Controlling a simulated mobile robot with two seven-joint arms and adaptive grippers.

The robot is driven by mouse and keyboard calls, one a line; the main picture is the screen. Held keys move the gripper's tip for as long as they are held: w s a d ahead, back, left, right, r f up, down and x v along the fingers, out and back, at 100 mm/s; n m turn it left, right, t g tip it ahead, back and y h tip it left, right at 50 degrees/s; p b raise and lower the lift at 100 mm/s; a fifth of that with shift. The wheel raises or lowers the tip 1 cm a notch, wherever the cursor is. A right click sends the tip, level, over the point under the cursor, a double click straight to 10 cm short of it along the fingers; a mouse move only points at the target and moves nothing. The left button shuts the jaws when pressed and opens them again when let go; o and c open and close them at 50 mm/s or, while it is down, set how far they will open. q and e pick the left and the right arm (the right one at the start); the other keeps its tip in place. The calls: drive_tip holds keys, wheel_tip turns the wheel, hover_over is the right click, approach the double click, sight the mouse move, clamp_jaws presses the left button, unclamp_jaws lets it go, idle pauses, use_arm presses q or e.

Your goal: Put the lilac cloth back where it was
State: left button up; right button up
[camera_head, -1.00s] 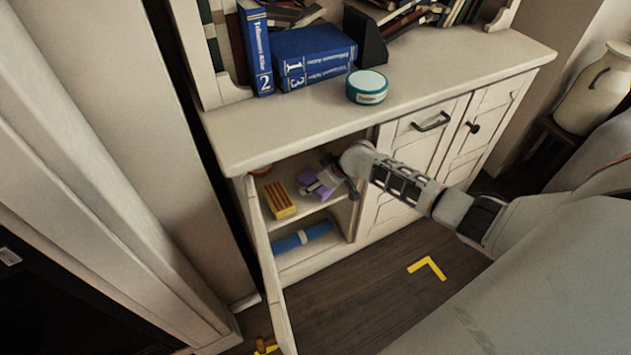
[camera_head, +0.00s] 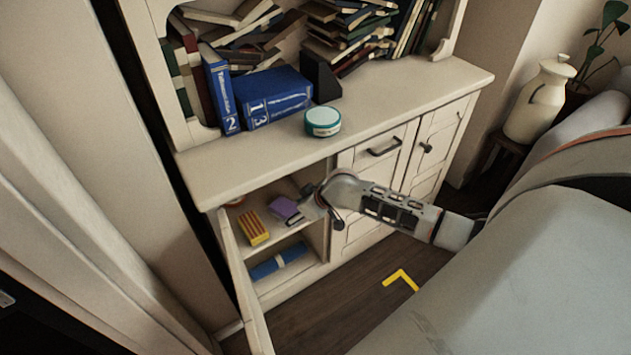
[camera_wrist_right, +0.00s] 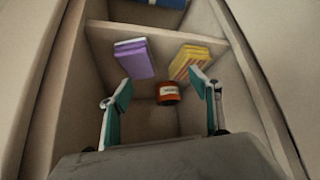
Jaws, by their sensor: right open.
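The lilac cloth (camera_head: 286,208) lies folded on the upper shelf of the open cabinet, to the right of a yellow and red striped packet. It also shows in the right wrist view (camera_wrist_right: 134,58), beyond my fingers and apart from them. My right gripper (camera_head: 303,212) is at the cabinet opening, just right of the cloth. In the right wrist view its two teal-padded fingers (camera_wrist_right: 161,86) are spread wide with nothing between them in their grip. My left gripper is not in view.
The striped packet (camera_head: 254,228) and a small orange-red jar (camera_wrist_right: 168,94) share the shelf. A blue roll (camera_head: 279,262) lies on the shelf below. The open door (camera_head: 245,290) stands at the left. A teal tin (camera_head: 322,121) and books stand on the cabinet top.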

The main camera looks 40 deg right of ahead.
drive_tip(key=s+a+r+n+t+y, duration=0.1)
drive_tip(key=s+a+r+t+y, duration=0.1)
drive_tip(key=s+a, duration=1.15)
drive_tip(key=s+d+f+t+h, duration=0.1)
drive_tip(key=s+h, duration=0.1)
drive_tip(key=s, duration=1.3)
drive_tip(key=shift+s+d+f+m, duration=0.25)
drive_tip(key=shift+s+d+m, duration=0.05)
